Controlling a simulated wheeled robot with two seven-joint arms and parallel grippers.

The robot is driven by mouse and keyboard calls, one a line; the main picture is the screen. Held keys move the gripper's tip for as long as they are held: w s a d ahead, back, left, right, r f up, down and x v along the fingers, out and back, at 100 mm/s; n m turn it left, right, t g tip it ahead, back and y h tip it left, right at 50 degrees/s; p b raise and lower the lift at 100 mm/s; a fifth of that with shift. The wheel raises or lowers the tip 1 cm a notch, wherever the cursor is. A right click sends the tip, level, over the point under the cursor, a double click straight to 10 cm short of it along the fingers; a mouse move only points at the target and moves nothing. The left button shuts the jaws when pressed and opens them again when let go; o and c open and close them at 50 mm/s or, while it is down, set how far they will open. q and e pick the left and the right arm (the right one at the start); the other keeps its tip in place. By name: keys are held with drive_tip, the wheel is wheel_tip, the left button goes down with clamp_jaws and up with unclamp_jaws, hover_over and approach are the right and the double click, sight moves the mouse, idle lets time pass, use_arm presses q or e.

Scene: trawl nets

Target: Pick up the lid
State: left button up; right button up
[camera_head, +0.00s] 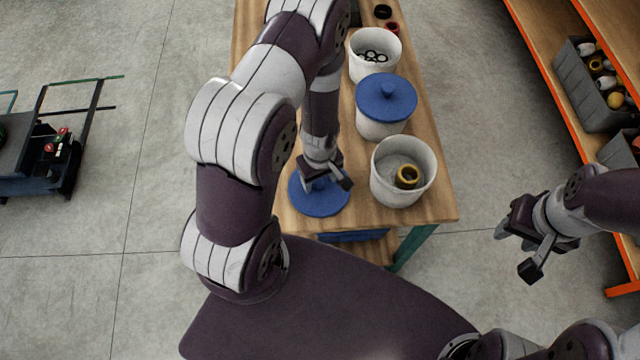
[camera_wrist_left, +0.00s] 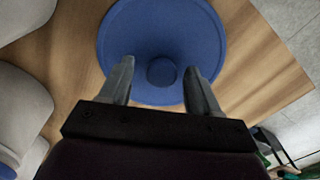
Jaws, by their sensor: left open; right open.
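A round blue lid (camera_head: 318,202) with a knob lies flat on the wooden table near its front left corner. In the left wrist view the lid (camera_wrist_left: 160,30) fills the upper middle, with its knob (camera_wrist_left: 161,72) between my fingers. My left gripper (camera_head: 327,181) is open above the lid, one finger on each side of the knob; in the left wrist view the left gripper (camera_wrist_left: 160,82) shows gaps between fingers and knob. My right gripper (camera_head: 514,251) is open and empty, off the table to the right. The left gripper hides part of the lid in the head view.
An open white bucket (camera_head: 382,185) with a yellow-brown ring stands right of the lid. Behind it are a bucket with another blue lid (camera_head: 387,98) and an open bucket of black rings (camera_head: 360,68). Orange shelving (camera_head: 545,70) stands at right, a cart (camera_head: 45,160) at left.

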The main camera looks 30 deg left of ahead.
use_arm(q)
drive_tip(key=shift+s+d+f, duration=0.1)
drive_tip(key=shift+f, duration=0.1)
drive_tip(key=shift+c, duration=0.3)
drive_tip(key=shift+a+f, duration=0.1)
drive_tip(key=shift+a, duration=0.1)
drive_tip(key=c, duration=1)
drive_tip(key=shift+d, duration=0.1)
